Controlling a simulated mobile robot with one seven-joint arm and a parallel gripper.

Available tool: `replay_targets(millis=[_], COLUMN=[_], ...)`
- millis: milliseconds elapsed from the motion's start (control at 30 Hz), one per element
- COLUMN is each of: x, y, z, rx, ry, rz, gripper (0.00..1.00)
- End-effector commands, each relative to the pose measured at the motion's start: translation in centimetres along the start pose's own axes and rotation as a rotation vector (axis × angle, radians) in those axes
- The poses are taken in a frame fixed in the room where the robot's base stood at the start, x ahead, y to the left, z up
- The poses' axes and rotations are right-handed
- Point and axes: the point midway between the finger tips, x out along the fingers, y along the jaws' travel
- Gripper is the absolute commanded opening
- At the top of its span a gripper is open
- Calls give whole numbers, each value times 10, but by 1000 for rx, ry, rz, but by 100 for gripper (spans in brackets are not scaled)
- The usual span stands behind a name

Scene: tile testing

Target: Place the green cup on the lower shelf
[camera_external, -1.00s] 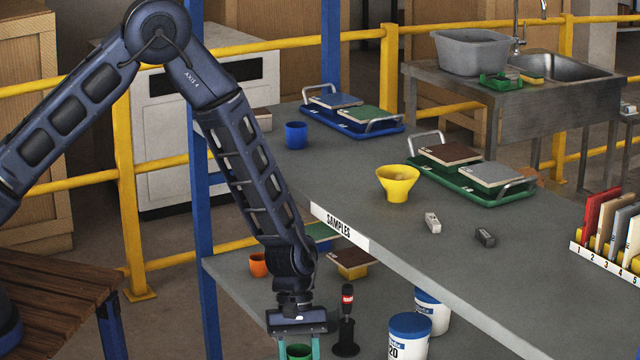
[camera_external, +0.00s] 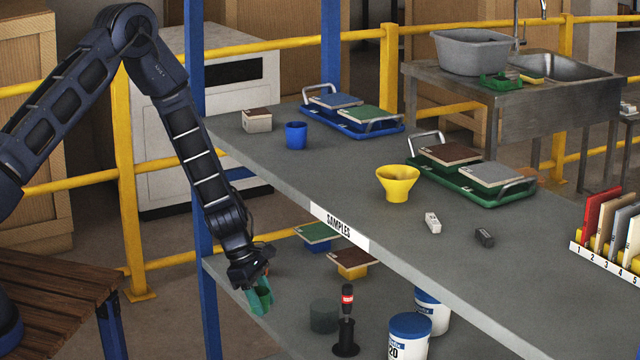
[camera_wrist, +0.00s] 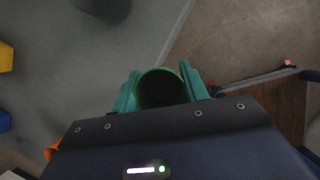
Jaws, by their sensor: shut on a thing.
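The green cup (camera_wrist: 160,72) is gripped between the teal fingers of my gripper (camera_wrist: 159,88), with its open mouth facing the wrist camera. In the external view my gripper (camera_external: 260,296) is at the left end of the lower shelf (camera_external: 284,322), by its front edge. There the cup is hard to tell from the fingers. In the wrist view the cup overlaps the shelf edge, with grey shelf (camera_wrist: 110,55) to the left and floor to the right. I cannot tell whether the cup touches the shelf.
An orange cup (camera_wrist: 51,150) is partly hidden. Sample blocks (camera_external: 352,263) lie behind. The upper shelf (camera_external: 290,175) overhangs; a blue post (camera_external: 203,200) stands left.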

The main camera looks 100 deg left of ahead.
Motion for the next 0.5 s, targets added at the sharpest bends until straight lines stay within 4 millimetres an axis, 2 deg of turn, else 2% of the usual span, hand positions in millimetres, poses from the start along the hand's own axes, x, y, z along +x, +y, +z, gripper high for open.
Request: replay_targets(millis=[33,200,367,500], x=[-5,-23,-42,-61], y=[14,55,89,114], z=[-17,-70,-125,-177], rx=[-51,-216,-373,-511], ry=[0,0,0,0], rz=[20,90,155,213], gripper=[20,20,20,20])
